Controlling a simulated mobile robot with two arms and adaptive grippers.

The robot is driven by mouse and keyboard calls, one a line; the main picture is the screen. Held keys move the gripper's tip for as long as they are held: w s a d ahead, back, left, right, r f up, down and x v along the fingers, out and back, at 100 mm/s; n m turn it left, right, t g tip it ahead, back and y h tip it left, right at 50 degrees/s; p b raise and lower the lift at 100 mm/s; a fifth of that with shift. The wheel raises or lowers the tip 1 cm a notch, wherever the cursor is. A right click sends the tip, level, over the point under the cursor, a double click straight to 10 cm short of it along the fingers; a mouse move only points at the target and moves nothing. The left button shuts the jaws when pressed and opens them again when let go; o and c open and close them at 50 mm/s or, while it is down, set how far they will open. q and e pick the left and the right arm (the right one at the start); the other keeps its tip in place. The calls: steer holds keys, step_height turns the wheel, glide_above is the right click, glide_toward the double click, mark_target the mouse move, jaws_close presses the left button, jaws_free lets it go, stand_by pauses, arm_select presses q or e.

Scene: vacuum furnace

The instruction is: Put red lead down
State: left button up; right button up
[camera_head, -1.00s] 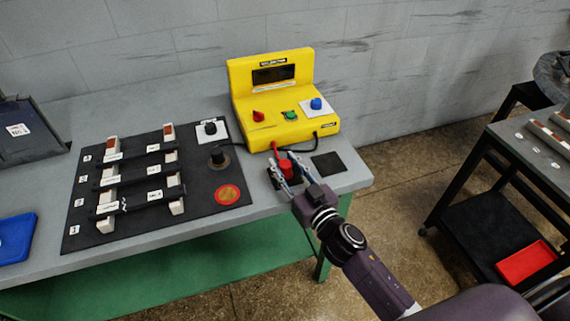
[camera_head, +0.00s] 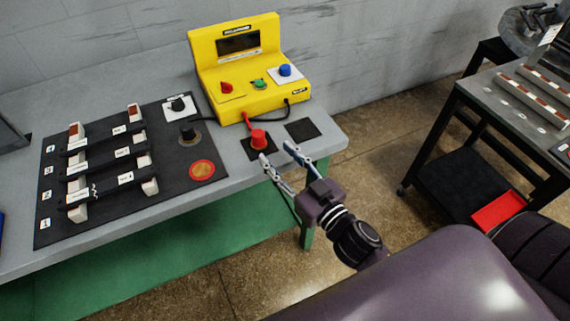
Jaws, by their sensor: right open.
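The red lead (camera_head: 258,139) stands upright on a small dark square pad (camera_head: 262,153) near the right end of the grey table. Its red cable runs up to the yellow meter box (camera_head: 245,70). My right gripper (camera_head: 276,154) is open and empty, its fingers apart, just in front of and to the right of the red lead, clear of it. My left gripper is not in view.
An empty black square pad (camera_head: 302,129) lies right of the lead. A black board (camera_head: 110,205) with several holders and dark bars covers the table's left part. A black knob-shaped lead (camera_head: 190,136) and a copper disc (camera_head: 202,170) sit on it. A dark cart (camera_head: 460,140) stands at right.

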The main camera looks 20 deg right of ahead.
steer(key=shift+s+d, duration=0.2)
steer(key=shift+s, duration=0.85)
steer(key=shift+d, duration=0.1)
